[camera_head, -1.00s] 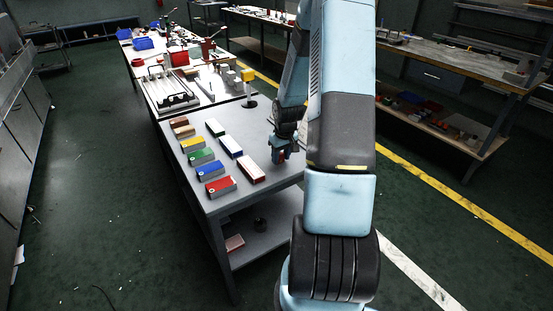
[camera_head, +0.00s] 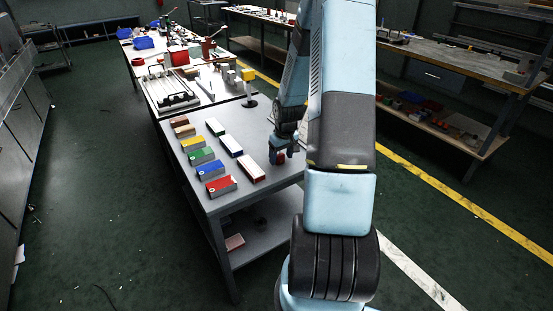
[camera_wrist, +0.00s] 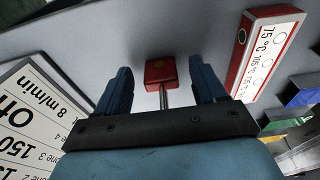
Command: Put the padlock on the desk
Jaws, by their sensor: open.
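The padlock (camera_wrist: 160,72) has a red body and a thin metal shackle that points back toward my gripper in the wrist view. In the head view the padlock (camera_head: 281,158) is a small red spot at the right side of the grey desk (camera_head: 245,195). My gripper (camera_head: 282,156) is low over the desk's right edge. In the wrist view my gripper (camera_wrist: 160,85) is open, with one blue finger on each side of the padlock and gaps between. The padlock appears to be at the desk top; its exact contact is hard to tell.
Several coloured blocks stand in rows left of my gripper, including a red block (camera_head: 220,186) and a red-and-white block (camera_head: 250,168). In the wrist view a red-framed label (camera_wrist: 265,50) is close on the right.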

